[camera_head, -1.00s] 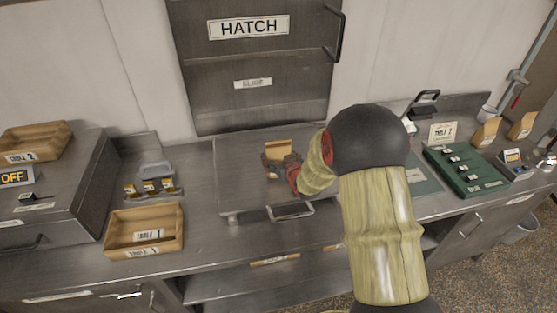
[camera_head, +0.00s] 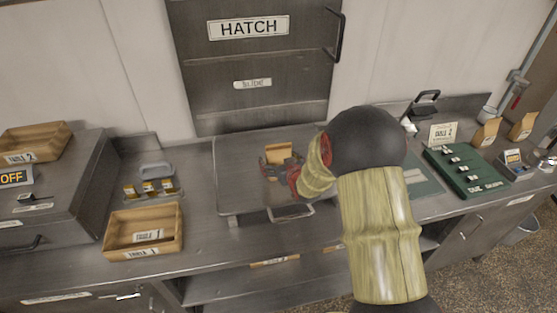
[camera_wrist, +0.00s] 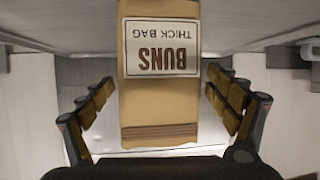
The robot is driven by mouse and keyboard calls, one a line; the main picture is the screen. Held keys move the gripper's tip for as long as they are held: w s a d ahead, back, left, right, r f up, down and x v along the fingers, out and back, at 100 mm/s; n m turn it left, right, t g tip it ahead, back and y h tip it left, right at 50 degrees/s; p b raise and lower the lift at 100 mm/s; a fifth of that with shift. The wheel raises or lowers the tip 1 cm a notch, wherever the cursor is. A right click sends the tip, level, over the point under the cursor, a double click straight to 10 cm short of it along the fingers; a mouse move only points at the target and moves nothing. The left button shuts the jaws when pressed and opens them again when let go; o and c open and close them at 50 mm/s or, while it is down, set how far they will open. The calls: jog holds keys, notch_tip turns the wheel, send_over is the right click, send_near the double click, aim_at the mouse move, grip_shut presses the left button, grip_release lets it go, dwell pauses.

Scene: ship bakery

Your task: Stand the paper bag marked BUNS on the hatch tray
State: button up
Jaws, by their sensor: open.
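The paper bag marked BUNS (camera_head: 279,150) is a small brown bag on the hatch tray (camera_head: 236,190), below the hatch. It looks upright, though my arm and gripper hide its lower part. In the wrist view the bag (camera_wrist: 160,95) fills the middle, its label BUNS THICK BAG upside down in the picture. My gripper (camera_head: 282,166) is around the bag and open. In the wrist view its fingers stand on both sides of the bag with a visible gap each side.
Wooden TABLE 1 tray (camera_head: 118,243) stands left of the hatch tray. A green rack (camera_head: 470,183) and more paper bags (camera_head: 487,133) stand at the right. The closed-looking hatch (camera_head: 255,60) is behind. The hatch tray's left part is bare.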

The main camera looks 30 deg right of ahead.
jog(key=shift+r, duration=0.1)
jog(key=shift+s+r, duration=0.15)
jog(key=shift+r, duration=0.05)
jog(key=p+v, duration=0.2)
jog(key=v, duration=0.9)
jog(key=s+a+r+g, duration=0.3)
jog(key=s+a+r, duration=0.4)
jog(key=r, duration=0.4)
jog(key=s+a+r+g, duration=0.1)
jog(key=s+a+r, duration=0.1)
jog(key=s, duration=0.5)
jog(key=s+a+r+n+g+y, duration=0.1)
jog(key=s+a+g, duration=0.1)
jog(key=s+a, duration=0.3)
jog(key=s+a+r+g+y, duration=0.1)
jog(key=s+a+r, duration=0.1)
jog(key=s, duration=0.6)
jog(key=shift+s+a+r+n+g, duration=0.3)
jog(key=shift+s+a+r+g, duration=0.1)
jog(key=shift+a, duration=0.5)
jog(key=shift+f, duration=0.1)
notch_tip(320, 180, down, 4)
jog(key=b, duration=0.4)
